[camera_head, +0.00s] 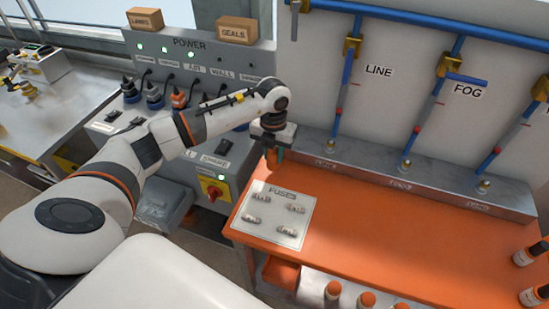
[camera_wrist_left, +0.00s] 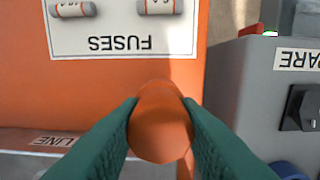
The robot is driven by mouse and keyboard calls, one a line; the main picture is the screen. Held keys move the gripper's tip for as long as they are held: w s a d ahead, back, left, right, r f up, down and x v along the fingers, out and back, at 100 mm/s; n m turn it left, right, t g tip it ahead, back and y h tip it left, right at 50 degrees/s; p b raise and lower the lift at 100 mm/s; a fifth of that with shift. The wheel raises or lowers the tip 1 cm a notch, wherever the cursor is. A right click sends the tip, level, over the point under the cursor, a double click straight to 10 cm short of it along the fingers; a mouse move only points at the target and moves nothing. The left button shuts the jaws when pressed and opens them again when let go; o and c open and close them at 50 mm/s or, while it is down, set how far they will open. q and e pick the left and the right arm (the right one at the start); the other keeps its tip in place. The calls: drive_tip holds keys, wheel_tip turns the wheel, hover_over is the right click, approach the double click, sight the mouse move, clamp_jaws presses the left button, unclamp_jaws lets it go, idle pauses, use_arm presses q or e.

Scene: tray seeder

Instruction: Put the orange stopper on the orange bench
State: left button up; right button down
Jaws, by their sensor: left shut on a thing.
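The orange stopper (camera_wrist_left: 160,125) is a smooth rounded piece between the green fingertips of my left gripper (camera_wrist_left: 160,118) in the left wrist view. My left gripper also shows in the head view (camera_head: 274,158), pointing down over the back left corner of the orange bench (camera_head: 365,220). Its fingers are shut on the stopper. In the head view the stopper is mostly hidden by the gripper. The bench also shows in the left wrist view (camera_wrist_left: 22,85), below the stopper; I cannot tell whether they touch. My right gripper is not in view.
A white FUSES plate (camera_head: 253,214) with several fuses lies on the bench's left part. A grey ledge (camera_head: 430,190) with pipe fittings runs along its back. The grey power cabinet (camera_head: 262,60) stands to the left. Bottles (camera_head: 524,255) stand at right. The bench middle is clear.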

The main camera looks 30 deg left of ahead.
sight(273, 160)
use_arm(q)
wheel_tip(273, 160, down, 3)
drive_tip(key=shift+f+p, duration=0.1)
drive_tip(key=shift+p, duration=0.2)
drive_tip(key=shift+f, duration=0.2)
drive_tip(key=o, duration=1)
drive_tip(key=shift+r, duration=0.1)
drive_tip(key=shift+r, duration=0.65)
wheel_tip(273, 160, up, 11)
drive_tip(key=b, duration=0.3)
